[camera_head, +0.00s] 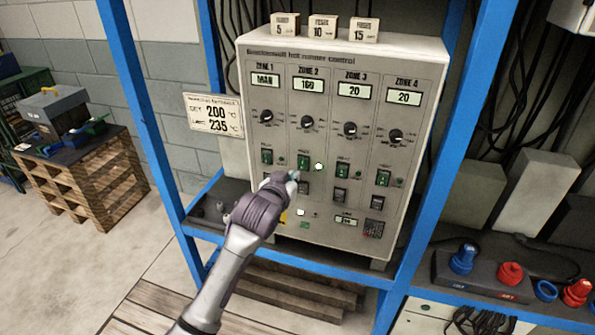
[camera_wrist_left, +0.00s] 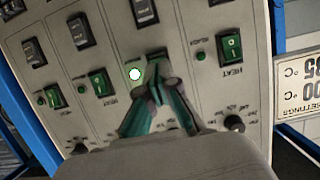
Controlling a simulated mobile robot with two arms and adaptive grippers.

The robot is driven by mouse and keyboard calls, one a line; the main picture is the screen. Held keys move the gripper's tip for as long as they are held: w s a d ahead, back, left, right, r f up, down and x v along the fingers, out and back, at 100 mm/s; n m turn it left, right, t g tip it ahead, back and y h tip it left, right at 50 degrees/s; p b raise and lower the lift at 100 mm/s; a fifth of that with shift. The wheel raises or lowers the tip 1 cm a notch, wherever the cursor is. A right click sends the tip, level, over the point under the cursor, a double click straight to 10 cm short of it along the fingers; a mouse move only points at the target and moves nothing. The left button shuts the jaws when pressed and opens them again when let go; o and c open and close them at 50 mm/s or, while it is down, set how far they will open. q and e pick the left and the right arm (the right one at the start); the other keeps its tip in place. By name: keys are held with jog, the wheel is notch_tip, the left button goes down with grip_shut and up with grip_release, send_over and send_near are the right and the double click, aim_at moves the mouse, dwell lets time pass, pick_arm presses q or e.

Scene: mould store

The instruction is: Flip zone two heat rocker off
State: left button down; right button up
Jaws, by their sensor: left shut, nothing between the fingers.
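The grey heater control box (camera_head: 333,225) stands on a blue-framed rack, with columns for zones 1 to 4. The zone 2 heat rocker (camera_head: 303,161) is green, in the second column. A bright white lamp (camera_head: 319,167) glows beside it and also shows in the left wrist view (camera_wrist_left: 134,74). My left gripper (camera_head: 293,176) is shut and empty, its tips just below the rocker in the head view. In the left wrist view the closed fingertips (camera_wrist_left: 157,82) cover most of that rocker, so its position and any contact cannot be told. My right gripper is out of view.
Blue posts (camera_head: 150,110) stand at both sides. Number blocks (camera_head: 323,27) sit on top. A pallet stack (camera_head: 95,180) stands left.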

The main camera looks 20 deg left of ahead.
aim_at(300, 169)
pick_arm(q)
jog(key=x, duration=0.4)
jog(key=shift+w+f+p, duration=0.1)
jog(key=shift+w+p, duration=0.05)
jog(key=shift+p, duration=0.15)
jog(key=shift+w+t+b, duration=0.2)
jog(key=shift+t+b, duration=0.1)
jog(key=shift+b, duration=0.35)
